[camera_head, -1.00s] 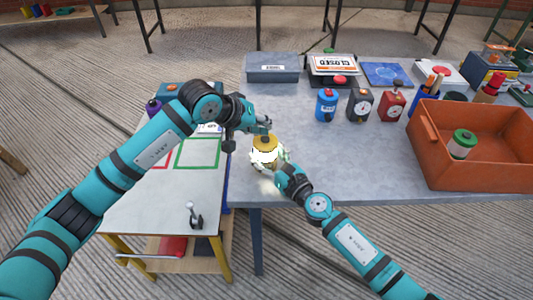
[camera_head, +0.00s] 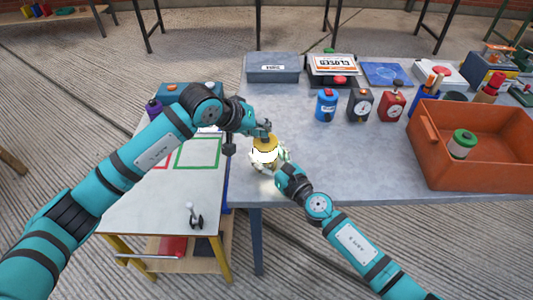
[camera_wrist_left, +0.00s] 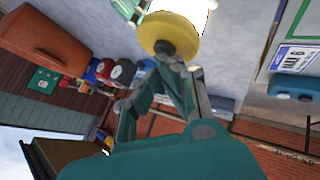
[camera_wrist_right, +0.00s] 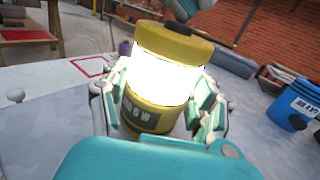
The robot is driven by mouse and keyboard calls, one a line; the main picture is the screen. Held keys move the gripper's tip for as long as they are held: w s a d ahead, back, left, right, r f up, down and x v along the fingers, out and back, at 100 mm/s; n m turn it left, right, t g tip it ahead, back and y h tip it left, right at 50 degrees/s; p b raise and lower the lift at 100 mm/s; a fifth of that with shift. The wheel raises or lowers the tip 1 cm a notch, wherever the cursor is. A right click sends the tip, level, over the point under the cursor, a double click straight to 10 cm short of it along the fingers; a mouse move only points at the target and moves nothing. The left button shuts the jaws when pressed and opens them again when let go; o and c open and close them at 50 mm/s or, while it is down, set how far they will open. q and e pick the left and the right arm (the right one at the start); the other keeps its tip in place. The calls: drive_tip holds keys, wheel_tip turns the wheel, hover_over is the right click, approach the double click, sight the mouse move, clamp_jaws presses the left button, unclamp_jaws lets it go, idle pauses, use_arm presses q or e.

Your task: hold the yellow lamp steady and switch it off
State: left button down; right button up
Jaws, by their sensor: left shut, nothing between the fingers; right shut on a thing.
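The yellow lamp (camera_head: 265,143) stands upright near the front left corner of the grey table, and its middle glows bright white. In the right wrist view the lamp (camera_wrist_right: 168,75) has a yellow cap, a lit band and a yellow base with a label. My right gripper (camera_head: 280,160) is shut around the lamp from the front right, its fingers on both sides of the body. My left gripper (camera_head: 266,126) is shut and empty at the lamp's top. In the left wrist view its fingertips (camera_wrist_left: 165,52) are at the yellow cap (camera_wrist_left: 170,32); I cannot tell if they touch.
Blue, black and red canisters (camera_head: 359,105) stand behind and right of the lamp. An orange bin (camera_head: 485,173) holding a green-topped cylinder (camera_head: 462,144) is at the right. A white side table (camera_head: 150,207) adjoins at left. The grey table (camera_head: 345,165) is clear between lamp and bin.

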idle(0.4)
use_arm(q)
drive_tip(key=shift+r, duration=0.45)
drive_tip(key=shift+r, duration=3)
use_arm(e)
drive_tip(key=o, duration=1.6)
drive_tip(key=shift+c, duration=0.2)
drive_tip(key=shift+d, duration=0.1)
